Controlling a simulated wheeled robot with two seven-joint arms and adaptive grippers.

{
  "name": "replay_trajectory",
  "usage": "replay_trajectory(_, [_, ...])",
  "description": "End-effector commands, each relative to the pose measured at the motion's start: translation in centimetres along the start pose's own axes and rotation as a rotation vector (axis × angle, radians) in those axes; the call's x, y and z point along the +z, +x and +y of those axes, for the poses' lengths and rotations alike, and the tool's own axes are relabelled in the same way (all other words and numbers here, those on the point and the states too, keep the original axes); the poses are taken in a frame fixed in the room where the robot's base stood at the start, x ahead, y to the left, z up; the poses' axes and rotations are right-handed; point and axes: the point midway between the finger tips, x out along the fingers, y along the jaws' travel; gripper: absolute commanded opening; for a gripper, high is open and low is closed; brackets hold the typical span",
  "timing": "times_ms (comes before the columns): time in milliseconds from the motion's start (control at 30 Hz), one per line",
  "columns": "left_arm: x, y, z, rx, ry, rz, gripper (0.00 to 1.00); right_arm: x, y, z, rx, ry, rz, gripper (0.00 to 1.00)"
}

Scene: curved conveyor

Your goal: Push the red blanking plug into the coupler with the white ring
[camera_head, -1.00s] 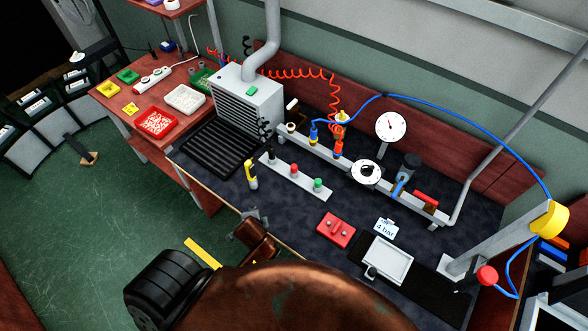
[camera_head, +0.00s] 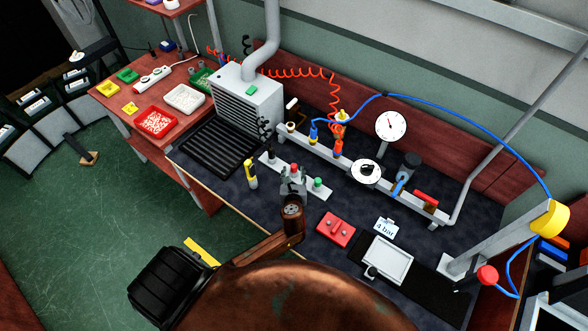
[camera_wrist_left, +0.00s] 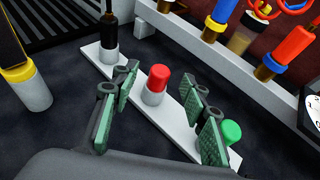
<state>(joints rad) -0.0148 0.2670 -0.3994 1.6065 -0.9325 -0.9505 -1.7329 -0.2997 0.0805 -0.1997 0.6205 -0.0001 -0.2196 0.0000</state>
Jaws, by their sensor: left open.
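The red blanking plug (camera_head: 294,168) stands upright in a grey-white strip (camera_head: 322,195), between a black-topped plug (camera_head: 271,156) and a green plug (camera_head: 318,183). In the left wrist view the red plug (camera_wrist_left: 158,78) shows between and slightly beyond the fingertips. My left gripper (camera_head: 292,182) is open and empty at the strip; its green-padded fingers (camera_wrist_left: 162,112) lie either side of the red plug's line, without visible contact. A pale-topped coupler (camera_head: 291,127) sits at the left end of the rear rail; its ring is too small to be sure of. My right gripper is out of view.
The rear rail (camera_head: 372,186) carries a blue plug (camera_head: 314,133), an orange-red plug (camera_head: 338,149) and a round dial (camera_head: 366,172). A yellow-and-black tool (camera_head: 251,175) stands left of the strip. A red block (camera_head: 336,230) and grey tray (camera_head: 388,259) lie to the right.

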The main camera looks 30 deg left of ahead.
Motion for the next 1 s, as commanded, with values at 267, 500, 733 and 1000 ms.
replay_trajectory(267, [-0.3,3.8,-0.2,0.002,-0.003,0.001,0.41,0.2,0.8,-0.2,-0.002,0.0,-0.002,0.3])
replay_trajectory(500, [-0.2,5.4,-0.2,0.002,-0.004,0.002,0.41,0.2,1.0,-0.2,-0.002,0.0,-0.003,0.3])
replay_trajectory(733, [-0.2,5.4,-0.2,0.002,-0.005,0.003,0.37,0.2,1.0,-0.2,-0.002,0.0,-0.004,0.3])
replay_trajectory(1000, [-0.2,5.4,-0.2,0.002,-0.005,0.003,0.18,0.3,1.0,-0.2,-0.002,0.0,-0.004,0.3])
